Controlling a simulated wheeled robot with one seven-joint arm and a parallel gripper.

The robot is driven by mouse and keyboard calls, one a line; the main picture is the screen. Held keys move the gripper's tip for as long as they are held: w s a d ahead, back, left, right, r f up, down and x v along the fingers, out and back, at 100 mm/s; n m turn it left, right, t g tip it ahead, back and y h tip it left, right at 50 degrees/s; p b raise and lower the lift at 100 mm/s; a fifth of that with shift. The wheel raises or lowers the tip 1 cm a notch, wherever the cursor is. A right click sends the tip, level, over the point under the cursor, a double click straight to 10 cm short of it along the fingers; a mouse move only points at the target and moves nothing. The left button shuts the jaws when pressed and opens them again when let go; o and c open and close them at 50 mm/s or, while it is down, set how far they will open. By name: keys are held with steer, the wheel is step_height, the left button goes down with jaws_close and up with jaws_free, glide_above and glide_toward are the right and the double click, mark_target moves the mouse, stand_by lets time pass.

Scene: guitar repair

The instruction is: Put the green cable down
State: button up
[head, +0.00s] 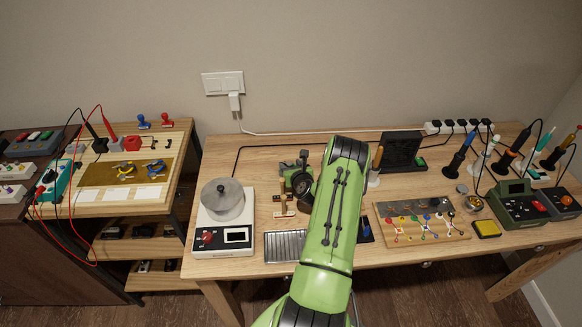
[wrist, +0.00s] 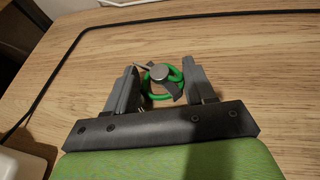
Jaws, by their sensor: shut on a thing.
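The green cable (wrist: 177,75) shows in the wrist view as a small bright green coil with a grey round piece at its middle. My gripper (wrist: 162,82) is shut on it, with one dark finger on each side. Bare wooden table top lies beyond and around it; I cannot tell whether the coil touches the wood. In the head view my gripper (head: 296,180) is over the back middle of the workbench (head: 262,160), mostly behind my green arm, and I cannot make out the cable there.
A white device with a grey round top (head: 223,200) stands left of my gripper. A black cord (wrist: 82,38) runs along the table's back and left. A dark box (head: 402,150) and a wooden board with coloured cables (head: 420,222) are to the right. Wood behind the gripper is clear.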

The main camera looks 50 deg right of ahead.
steer(key=o, duration=0.8)
steer(key=shift+f, duration=0.1)
steer(key=shift+c, duration=0.2)
